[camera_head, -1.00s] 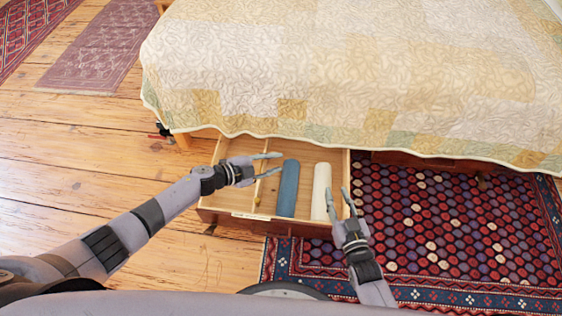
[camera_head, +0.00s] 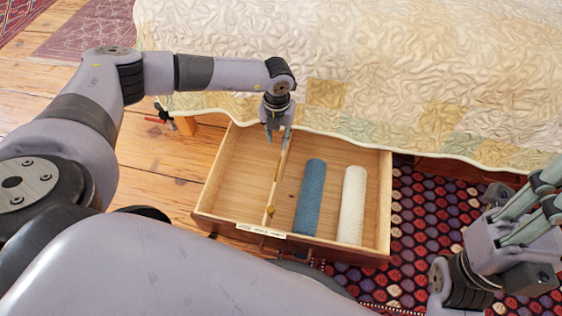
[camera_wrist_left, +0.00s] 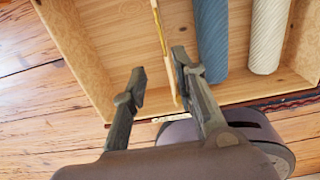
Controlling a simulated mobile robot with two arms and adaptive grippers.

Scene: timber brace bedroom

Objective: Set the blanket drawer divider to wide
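The open wooden drawer (camera_head: 384,215) sticks out from under the bed. A thin wooden divider (camera_head: 278,180) runs front to back in it, left of centre, with a small brass-coloured piece near its front end. A blue blanket roll (camera_head: 311,197) and a cream roll (camera_head: 352,205) lie right of the divider; the left compartment is empty. My left gripper (camera_head: 277,134) points down, open, at the divider's far part. In the left wrist view the divider (camera_wrist_left: 160,32) passes between its fingers (camera_wrist_left: 158,72), nearer the right one; contact is unclear. My right gripper (camera_head: 548,200) is open and empty at the right edge, its tips partly cut off.
The quilted bed (camera_head: 370,70) overhangs the drawer's back. A pale label (camera_head: 261,231) sits on the drawer's front edge. A patterned rug (camera_head: 425,225) lies to the right, bare floorboards (camera_head: 160,165) to the left.

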